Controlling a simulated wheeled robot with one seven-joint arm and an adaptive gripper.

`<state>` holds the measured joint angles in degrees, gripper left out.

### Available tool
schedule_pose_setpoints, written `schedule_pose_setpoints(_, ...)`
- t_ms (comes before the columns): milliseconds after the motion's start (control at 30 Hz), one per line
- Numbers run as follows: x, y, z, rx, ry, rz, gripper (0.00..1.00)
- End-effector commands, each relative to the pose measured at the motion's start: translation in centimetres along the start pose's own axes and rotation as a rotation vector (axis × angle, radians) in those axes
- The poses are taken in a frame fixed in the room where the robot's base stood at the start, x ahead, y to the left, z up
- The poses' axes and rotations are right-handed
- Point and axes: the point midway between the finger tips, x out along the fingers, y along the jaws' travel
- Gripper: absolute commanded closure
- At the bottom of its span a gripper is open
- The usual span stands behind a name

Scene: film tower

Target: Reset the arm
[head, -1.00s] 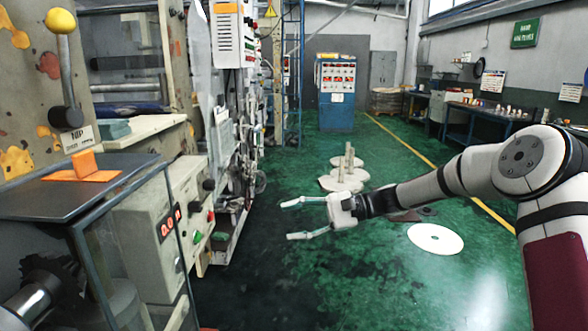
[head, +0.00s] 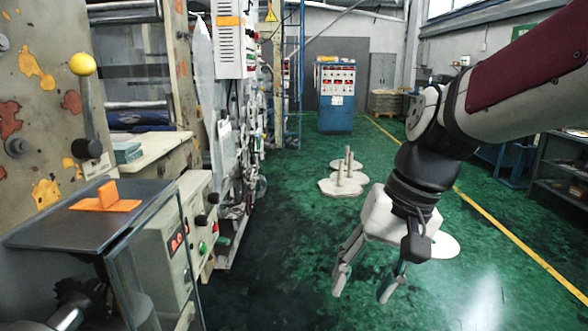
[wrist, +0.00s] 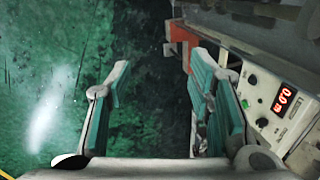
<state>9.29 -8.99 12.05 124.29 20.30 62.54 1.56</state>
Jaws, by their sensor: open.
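My gripper (head: 362,284) hangs at the lower right of the head view, pointing down over the green floor. Its two fingers are apart, with nothing between them. In the wrist view the gripper (wrist: 155,90) also shows open, with teal finger pads and only floor between them. My arm comes in from the upper right of the head view and bends down at the wrist.
At the left stands a machine with a control box (head: 180,240), an orange block (head: 107,198) on a dark top and a yellow-knobbed lever (head: 83,66). White discs with posts (head: 343,182) stand on the floor. A blue cabinet (head: 336,112) is at the back.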

Motion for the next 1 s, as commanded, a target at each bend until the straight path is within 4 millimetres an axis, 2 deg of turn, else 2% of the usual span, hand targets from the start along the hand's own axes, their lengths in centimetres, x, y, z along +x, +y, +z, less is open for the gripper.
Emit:
schedule_pose_setpoints(33, -1.3, 0.8, 1.6, -0.02, 0.037, 0.032, 0.52)
schedule_pose_setpoints(200, -4.0, 3.9, 6.0, -0.081, 0.148, 0.133, 0.52)
schedule_pose_setpoints(400, -6.0, 7.4, 10.4, -0.145, 0.263, 0.217, 0.52)
schedule_pose_setpoints(500, -6.4, 8.5, 11.8, -0.168, 0.303, 0.241, 0.52)
schedule_pose_setpoints(667, -6.6, 9.6, 13.0, -0.188, 0.334, 0.261, 0.52)
schedule_pose_setpoints(1000, -6.6, 9.7, 13.0, -0.19, 0.337, 0.264, 0.52)
